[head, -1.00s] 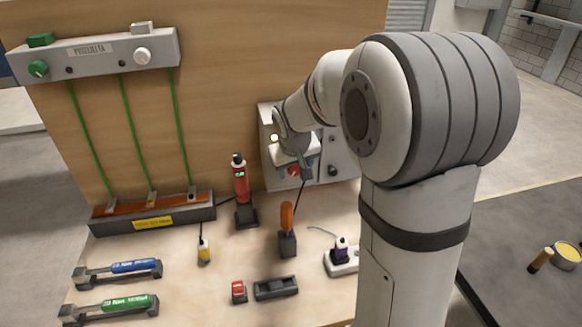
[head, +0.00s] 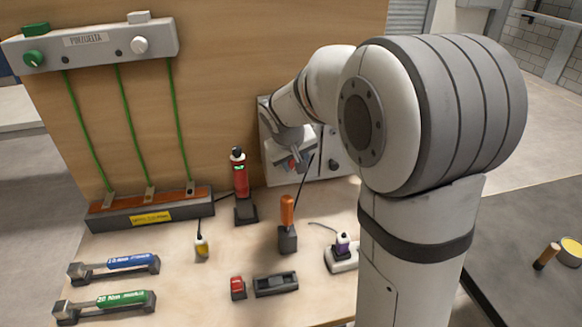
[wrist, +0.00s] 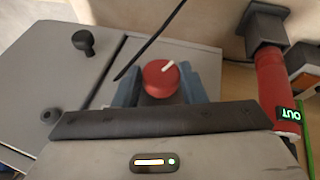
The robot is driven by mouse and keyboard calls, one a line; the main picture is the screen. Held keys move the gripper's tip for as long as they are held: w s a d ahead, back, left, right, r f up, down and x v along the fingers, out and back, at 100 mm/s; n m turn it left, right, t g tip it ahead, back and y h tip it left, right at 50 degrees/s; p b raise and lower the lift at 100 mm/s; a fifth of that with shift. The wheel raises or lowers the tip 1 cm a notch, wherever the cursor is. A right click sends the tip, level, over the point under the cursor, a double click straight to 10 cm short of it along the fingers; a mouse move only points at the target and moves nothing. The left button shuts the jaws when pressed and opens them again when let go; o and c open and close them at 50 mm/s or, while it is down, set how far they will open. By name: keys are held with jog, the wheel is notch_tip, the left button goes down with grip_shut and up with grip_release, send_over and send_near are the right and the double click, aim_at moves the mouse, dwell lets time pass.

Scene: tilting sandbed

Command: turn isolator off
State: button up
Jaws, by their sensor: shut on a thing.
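The isolator is a red round knob with a white pointer mark (wrist: 162,78), set on a grey box (head: 333,138) against the wooden board. In the wrist view the mark points up and to the right. My gripper (wrist: 165,88) has its blue-grey fingers on either side of the knob, shut on it. In the head view my gripper (head: 296,163) is at the front of the box, and only a little red shows beside it. My arm and gripper hide much of the box's left side.
A red device (head: 240,180) stands in a dark holder left of the box; its display reads OUT in the wrist view. An orange-handled tool (head: 287,212) stands upright in front. A black knob (wrist: 83,42) is on the box. Torque wrenches (head: 115,265) lie at front left.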

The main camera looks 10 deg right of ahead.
jog(key=h+b, duration=0.1)
jog(key=b, duration=0.1)
jog(key=f+h+b, duration=0.1)
jog(key=b, duration=0.1)
jog(key=shift+a+f+n+h+b, duration=0.1)
jog(key=shift+a+n+h+b, duration=0.2)
jog(key=shift+a, duration=0.05)
jog(key=h+b, duration=0.3)
jog(key=b, duration=0.2)
jog(key=shift+a+n+t, duration=0.2)
jog(key=shift+n+t, duration=0.1)
jog(key=shift+n, duration=0.1)
jog(key=n+h+b, duration=0.1)
jog(key=h+b, duration=0.3)
jog(key=shift+a+f+t, duration=0.1)
jog(key=shift+f+t, duration=0.05)
jog(key=shift+t, duration=0.15)
jog(key=shift+n+t+h+b, duration=0.3)
jog(key=shift+n+h+b, duration=0.1)
jog(key=shift+h+b, duration=0.6)
jog(key=o, duration=1)
jog(key=shift+a, duration=0.1)
